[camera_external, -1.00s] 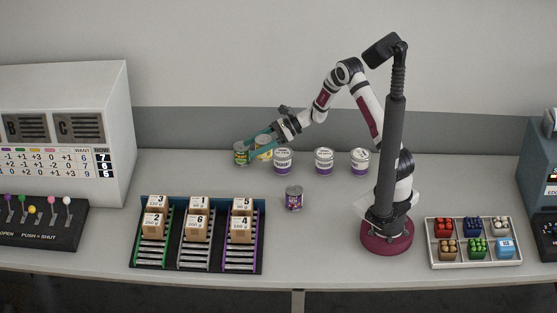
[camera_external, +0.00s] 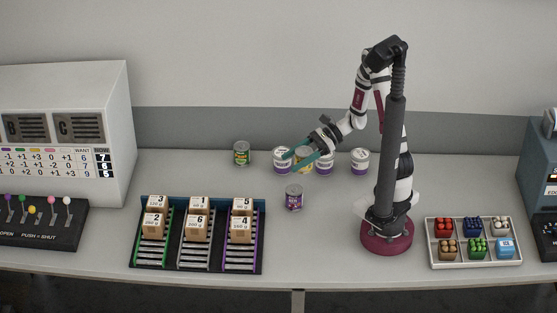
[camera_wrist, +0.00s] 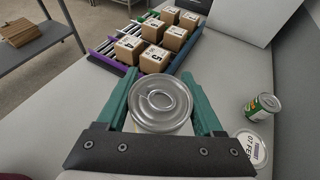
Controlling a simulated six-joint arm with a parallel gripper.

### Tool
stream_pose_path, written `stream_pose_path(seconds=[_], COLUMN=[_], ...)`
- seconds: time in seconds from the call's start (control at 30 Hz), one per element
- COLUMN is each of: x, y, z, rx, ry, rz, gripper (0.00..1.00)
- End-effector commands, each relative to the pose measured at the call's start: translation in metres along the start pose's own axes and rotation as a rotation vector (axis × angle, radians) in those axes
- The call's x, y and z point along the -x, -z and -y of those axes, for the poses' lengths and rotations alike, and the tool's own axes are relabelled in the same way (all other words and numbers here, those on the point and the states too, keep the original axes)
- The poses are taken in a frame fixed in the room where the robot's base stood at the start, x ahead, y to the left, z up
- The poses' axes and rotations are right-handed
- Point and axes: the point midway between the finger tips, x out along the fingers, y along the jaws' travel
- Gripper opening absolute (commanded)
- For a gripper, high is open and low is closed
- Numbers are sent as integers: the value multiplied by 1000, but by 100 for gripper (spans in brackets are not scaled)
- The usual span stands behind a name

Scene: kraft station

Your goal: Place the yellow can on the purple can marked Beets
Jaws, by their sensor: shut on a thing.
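My gripper (camera_external: 307,160) is shut on the yellow can (camera_external: 304,153), which is held upright between the two teal fingers. In the wrist view the can's silver lid (camera_wrist: 160,101) fills the space between the fingertips. The purple can (camera_external: 294,198) stands alone on the counter, nearer the front and a little left of the held can; its label is too small to read.
A green can (camera_external: 241,153) stands at the back left. A rack with numbered boxes (camera_external: 198,262) lies front left, and a tray of coloured items (camera_external: 474,262) lies right of my base. The counter around the purple can is clear.

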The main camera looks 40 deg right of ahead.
Motion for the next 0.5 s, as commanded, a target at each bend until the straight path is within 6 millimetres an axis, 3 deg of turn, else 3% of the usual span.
stream_pose_path(seconds=[0.13,0.4,0.5], x=[-32,-54,-54], y=[5,42,44], z=[-5,-6,-5], rx=[0,-3,1], ry=[-3,1,3], rz=[0,-2,-1], gripper=[4,4,4])
